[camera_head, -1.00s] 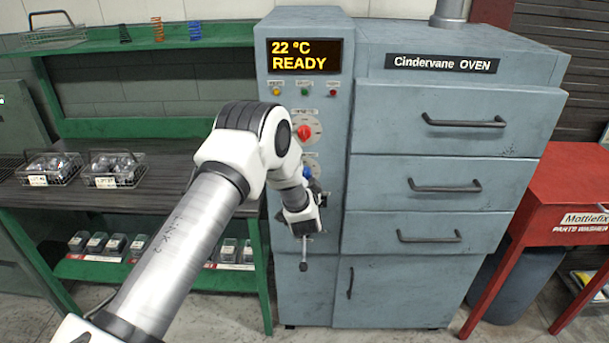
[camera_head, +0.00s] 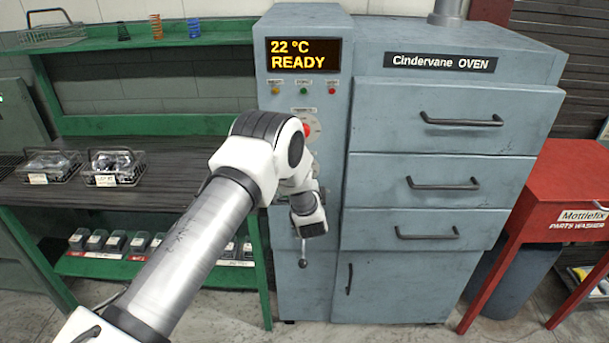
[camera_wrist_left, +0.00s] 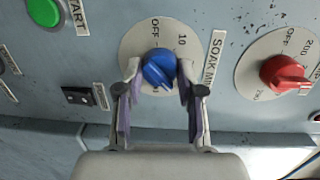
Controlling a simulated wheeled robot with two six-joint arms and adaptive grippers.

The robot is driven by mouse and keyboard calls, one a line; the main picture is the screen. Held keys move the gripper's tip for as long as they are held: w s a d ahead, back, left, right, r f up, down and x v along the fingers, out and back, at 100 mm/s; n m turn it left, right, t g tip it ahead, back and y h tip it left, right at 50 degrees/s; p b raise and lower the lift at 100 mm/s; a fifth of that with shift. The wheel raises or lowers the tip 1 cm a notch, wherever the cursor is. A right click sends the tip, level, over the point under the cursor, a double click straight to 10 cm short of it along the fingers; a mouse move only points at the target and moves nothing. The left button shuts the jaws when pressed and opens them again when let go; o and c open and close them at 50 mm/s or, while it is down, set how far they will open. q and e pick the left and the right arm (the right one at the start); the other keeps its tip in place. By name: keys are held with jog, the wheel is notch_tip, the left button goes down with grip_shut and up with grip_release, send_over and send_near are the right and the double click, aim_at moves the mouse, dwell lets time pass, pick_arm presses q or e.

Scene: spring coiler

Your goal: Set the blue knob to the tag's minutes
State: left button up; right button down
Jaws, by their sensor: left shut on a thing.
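The blue knob (camera_wrist_left: 159,68) sits on a round dial (camera_wrist_left: 130,58) marked OFF and 10, beside a SOAK MIN label (camera_wrist_left: 214,58). My left gripper (camera_wrist_left: 160,78) is shut on the knob, a finger on each side. The knob's exact setting is hard to read, as the fingers cover part of the dial. In the head view my own arm hides the knob. Two wire baskets on the bench bear pale tags, a left tag (camera_head: 38,179) and a right tag (camera_head: 105,180); their writing is too small to read. My right gripper is not in view.
A red knob (camera_wrist_left: 285,73) on its own dial is at the right in the wrist view, and a green START button (camera_wrist_left: 44,12) is at the upper left. The oven display (camera_head: 303,55) reads 22 °C READY. A red parts washer (camera_head: 570,190) stands at right.

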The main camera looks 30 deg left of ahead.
dwell(0.3)
pick_arm(q)
jog(key=o, duration=1.1)
jog(key=shift+w, duration=0.1)
jog(key=shift+o, duration=0.2)
jog(key=v, duration=1.2)
jog(key=shift+d, duration=0.1)
